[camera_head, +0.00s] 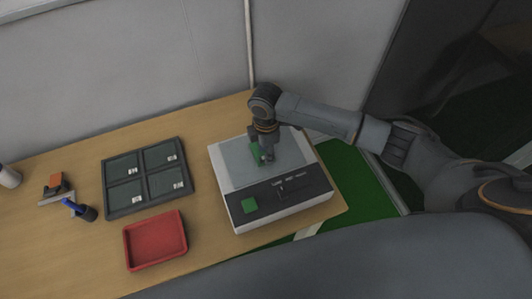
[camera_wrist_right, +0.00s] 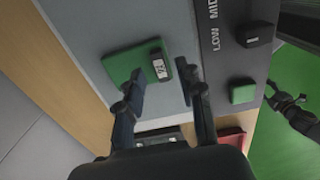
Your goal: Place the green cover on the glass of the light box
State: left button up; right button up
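The green cover (camera_wrist_right: 124,62), a flat square with a small dark block bearing a white label, shows on the pale glass (camera_wrist_right: 92,28) of the light box. In the head view the cover (camera_head: 256,157) is partly hidden by my right gripper (camera_head: 266,158), which points down over the glass (camera_head: 238,168). In the wrist view the right gripper (camera_wrist_right: 163,78) has its fingers spread, with the cover just ahead of the tips and the left fingertip overlapping its edge. A dark jointed part at the wrist view's right edge looks like my left gripper (camera_wrist_right: 287,98); its fingers are too small to read.
The light box's front panel (camera_head: 305,189) has a green button (camera_head: 250,205) and a knob. A dark four-compartment tray (camera_head: 147,179), a red tray (camera_head: 155,240), a cup with a blue item (camera_head: 78,209) and an orange-topped item (camera_head: 56,182) stand left. The wall is behind.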

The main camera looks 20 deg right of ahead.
notch_tip(320, 180, up, 10)
jog(key=b, duration=0.1)
jog(key=shift+r, duration=0.2)
